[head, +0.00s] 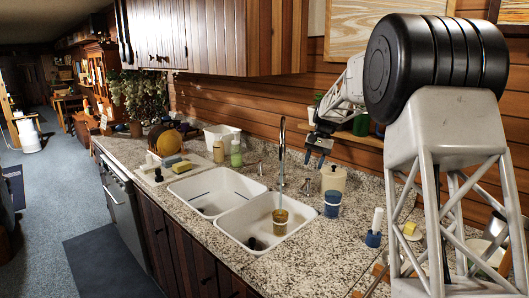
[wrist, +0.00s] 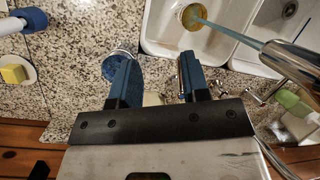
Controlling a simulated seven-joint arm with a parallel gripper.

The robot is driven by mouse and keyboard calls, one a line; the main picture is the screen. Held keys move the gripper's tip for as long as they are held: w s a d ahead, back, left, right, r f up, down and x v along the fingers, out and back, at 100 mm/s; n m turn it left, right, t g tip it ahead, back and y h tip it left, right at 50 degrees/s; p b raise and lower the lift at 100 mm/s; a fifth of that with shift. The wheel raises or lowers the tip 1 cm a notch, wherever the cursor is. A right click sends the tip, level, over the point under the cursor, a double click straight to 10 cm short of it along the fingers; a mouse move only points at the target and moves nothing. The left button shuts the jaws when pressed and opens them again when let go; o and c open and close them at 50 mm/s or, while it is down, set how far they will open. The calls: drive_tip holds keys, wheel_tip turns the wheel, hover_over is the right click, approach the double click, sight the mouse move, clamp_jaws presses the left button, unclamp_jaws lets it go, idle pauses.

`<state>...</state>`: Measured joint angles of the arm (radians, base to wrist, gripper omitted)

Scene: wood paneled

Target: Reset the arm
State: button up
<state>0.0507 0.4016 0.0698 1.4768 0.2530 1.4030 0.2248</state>
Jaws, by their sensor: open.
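My gripper (head: 318,160) hangs above the counter behind the double sink, close to the faucet. Its dark blue fingers are spread apart in the wrist view (wrist: 157,75), with nothing held between them. My arm reaches left from the right side of the head view and bends down to the gripper. Below the gripper, a blue cup (head: 333,204) stands on the granite counter to the right of the sink. In the wrist view the blue cup (wrist: 109,67) is partly hidden behind the left finger.
The chrome faucet (head: 282,150) rises close to the gripper and crosses the wrist view's right side (wrist: 293,62). A yellow cup (head: 280,222) is in the right sink basin (head: 249,227). A cream canister (head: 333,178), soap bottles (head: 236,153) and a shelf (head: 352,136) are nearby.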

drive_tip(key=s+r+n+t+h, duration=0.1)
drive_tip(key=s+r, duration=0.3)
drive_tip(key=s, duration=1.1)
drive_tip(key=s+r+n+t+h, duration=0.1)
drive_tip(key=s+r, duration=0.2)
drive_tip(key=s, duration=1.3)
drive_tip(key=s+f+n+t, duration=0.1)
drive_tip(key=s+f, duration=0.3)
drive_tip(key=s, duration=1)
drive_tip(key=s+f+t+h, duration=0.1)
drive_tip(key=s+f, duration=0.4)
drive_tip(key=s, duration=1)
drive_tip(key=shift+n+t, duration=0.3)
drive_tip(key=shift+n, duration=0.1)
drive_tip(key=shift+w+d, duration=0.1)
drive_tip(key=shift+w, duration=0.05)
